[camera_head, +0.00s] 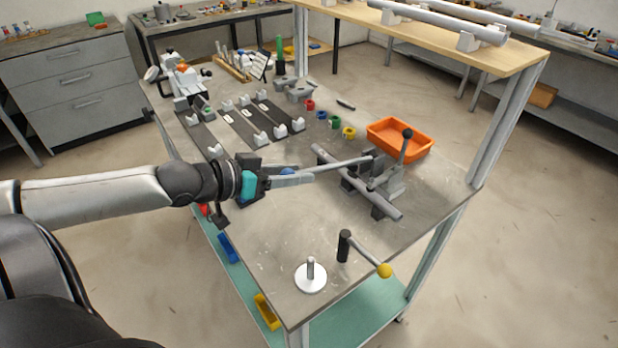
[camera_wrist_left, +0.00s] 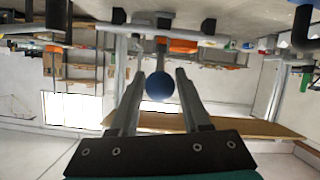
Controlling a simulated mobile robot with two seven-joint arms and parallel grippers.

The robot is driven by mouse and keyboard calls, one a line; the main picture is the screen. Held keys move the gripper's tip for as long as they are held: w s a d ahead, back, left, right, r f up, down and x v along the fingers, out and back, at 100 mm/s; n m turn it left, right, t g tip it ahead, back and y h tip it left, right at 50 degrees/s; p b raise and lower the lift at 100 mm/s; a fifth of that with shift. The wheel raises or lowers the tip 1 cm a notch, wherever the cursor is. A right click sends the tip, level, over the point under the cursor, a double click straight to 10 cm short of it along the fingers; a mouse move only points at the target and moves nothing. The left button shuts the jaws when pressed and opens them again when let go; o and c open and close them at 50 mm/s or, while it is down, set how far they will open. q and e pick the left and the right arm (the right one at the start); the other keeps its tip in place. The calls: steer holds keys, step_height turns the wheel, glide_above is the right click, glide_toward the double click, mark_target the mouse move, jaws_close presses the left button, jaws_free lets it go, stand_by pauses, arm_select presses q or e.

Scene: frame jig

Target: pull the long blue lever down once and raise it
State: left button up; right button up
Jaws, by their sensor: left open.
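The long lever (camera_head: 335,164) is a grey rod that reaches left from the clamp fixture (camera_head: 372,180), close to level. Its blue ball knob (camera_head: 287,171) is at the free end, partly hidden behind a finger. My left gripper (camera_head: 308,178) points right along the lever and is open around the knob. In the left wrist view the blue knob (camera_wrist_left: 160,86) sits between the two open fingers, with a gap visible on each side. The lever's rod runs away behind it. My right gripper is not in view.
A short upright lever with a black knob (camera_head: 407,133) stands on the fixture, near an orange bin (camera_head: 400,138). A yellow-knobbed crank (camera_head: 385,270) and a white disc with a peg (camera_head: 311,279) are at the front. A wooden shelf (camera_head: 450,42) overhangs the back right.

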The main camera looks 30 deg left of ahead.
mark_target(309, 169)
arm_select(q)
steer(key=shift+b+x, duration=0.65)
steer(key=shift+x, duration=0.25)
steer(key=shift+b+x, duration=0.55)
steer(key=shift+x, duration=0.55)
jaws_close()
stand_by(0.4)
